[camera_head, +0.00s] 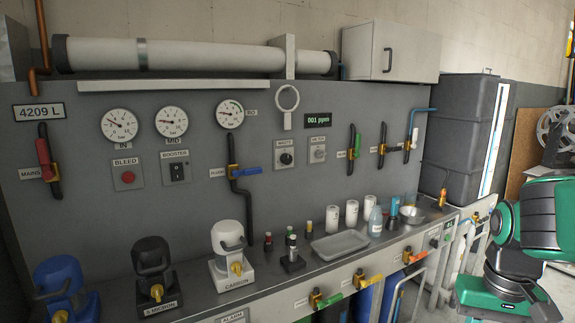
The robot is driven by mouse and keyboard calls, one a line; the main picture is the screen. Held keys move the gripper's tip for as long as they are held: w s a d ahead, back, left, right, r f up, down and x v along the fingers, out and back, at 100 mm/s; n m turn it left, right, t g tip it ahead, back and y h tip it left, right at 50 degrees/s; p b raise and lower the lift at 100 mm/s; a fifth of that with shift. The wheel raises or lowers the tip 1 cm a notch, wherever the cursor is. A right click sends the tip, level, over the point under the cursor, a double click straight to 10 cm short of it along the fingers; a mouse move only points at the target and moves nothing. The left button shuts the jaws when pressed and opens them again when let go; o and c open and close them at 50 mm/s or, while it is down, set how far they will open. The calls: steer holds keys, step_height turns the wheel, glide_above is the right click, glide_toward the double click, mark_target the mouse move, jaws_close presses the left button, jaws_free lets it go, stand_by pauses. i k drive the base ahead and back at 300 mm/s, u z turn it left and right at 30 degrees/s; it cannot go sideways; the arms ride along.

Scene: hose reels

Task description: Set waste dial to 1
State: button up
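The waste dial (286,159) is a small round black knob on a light plate on the grey wall panel, under a label that seems to read "WASTE". It sits left of a similar plate with a grey knob (319,155). The numbers around the dial and its pointer setting are too small to read. Parts of my green and black arm show at the right edge, far from the dial. I cannot make out my gripper's fingers in this view.
A counter below the panel holds a grey tray (340,246), white cups (351,213), bottles and filter housings (228,255). A pipe with a blue-handled valve (246,171) is left of the dial. A green display (318,120) is above. A dark tank (460,140) stands right.

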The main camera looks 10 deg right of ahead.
mark_target(286, 159)
steer(key=u, duration=0.05)
steer(key=i, duration=1)
steer(key=z, duration=0.05)
